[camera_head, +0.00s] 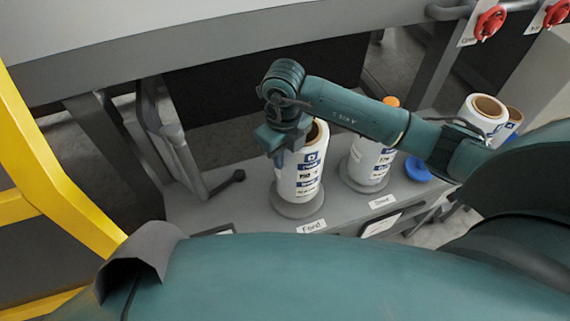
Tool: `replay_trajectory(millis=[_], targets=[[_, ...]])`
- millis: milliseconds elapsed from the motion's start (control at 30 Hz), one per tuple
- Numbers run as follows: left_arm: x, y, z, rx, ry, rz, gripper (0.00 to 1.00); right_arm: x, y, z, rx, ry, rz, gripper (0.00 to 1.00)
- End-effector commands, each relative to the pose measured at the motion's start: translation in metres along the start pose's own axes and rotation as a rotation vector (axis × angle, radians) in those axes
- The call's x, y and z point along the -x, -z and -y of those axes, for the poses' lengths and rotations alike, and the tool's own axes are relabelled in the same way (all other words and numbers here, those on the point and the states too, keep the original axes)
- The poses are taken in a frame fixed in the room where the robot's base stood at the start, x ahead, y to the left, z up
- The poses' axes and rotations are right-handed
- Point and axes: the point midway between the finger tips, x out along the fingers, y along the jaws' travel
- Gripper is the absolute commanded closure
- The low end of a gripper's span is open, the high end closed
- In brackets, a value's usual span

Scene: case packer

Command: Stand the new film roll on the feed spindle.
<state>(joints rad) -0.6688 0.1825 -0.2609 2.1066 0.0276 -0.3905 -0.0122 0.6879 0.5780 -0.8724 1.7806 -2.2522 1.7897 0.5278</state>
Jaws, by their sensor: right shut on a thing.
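A white film roll (301,178) with blue and black print stands upright over the grey round base of the feed spindle (297,210), behind a "Feed" label. My right gripper (281,152) comes down at the roll's upper left side and is shut on its wall. The roll's brown core opening shows at the top, partly covered by my gripper. No spindle tip shows in it, and I cannot tell whether the roll rests fully on the base. My left gripper is not in view.
A second white roll (369,163) stands on another round base to the right, with an orange tip (391,102) above it. A blue disc (418,170) and two more rolls (478,117) are further right, near my right arm. A yellow frame (50,185) stands left. Red knobs (490,22) are at upper right.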

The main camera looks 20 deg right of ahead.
Motion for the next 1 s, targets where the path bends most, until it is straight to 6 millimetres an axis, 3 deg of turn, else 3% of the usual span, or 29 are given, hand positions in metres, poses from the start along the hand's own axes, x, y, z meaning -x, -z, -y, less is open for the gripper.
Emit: replay_trajectory(millis=[333,733,767,1000], targets=[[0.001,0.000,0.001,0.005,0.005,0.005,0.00,-0.034,-0.001,0.000,0.000,0.001,0.002,1.00],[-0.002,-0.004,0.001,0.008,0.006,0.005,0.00,-0.041,-0.001,0.001,0.001,0.002,0.004,1.00],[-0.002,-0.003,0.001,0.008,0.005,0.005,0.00,-0.041,0.000,0.000,0.001,0.001,0.000,0.79],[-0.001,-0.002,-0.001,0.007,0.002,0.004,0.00,-0.041,0.000,0.000,0.001,0.001,0.000,0.59]])
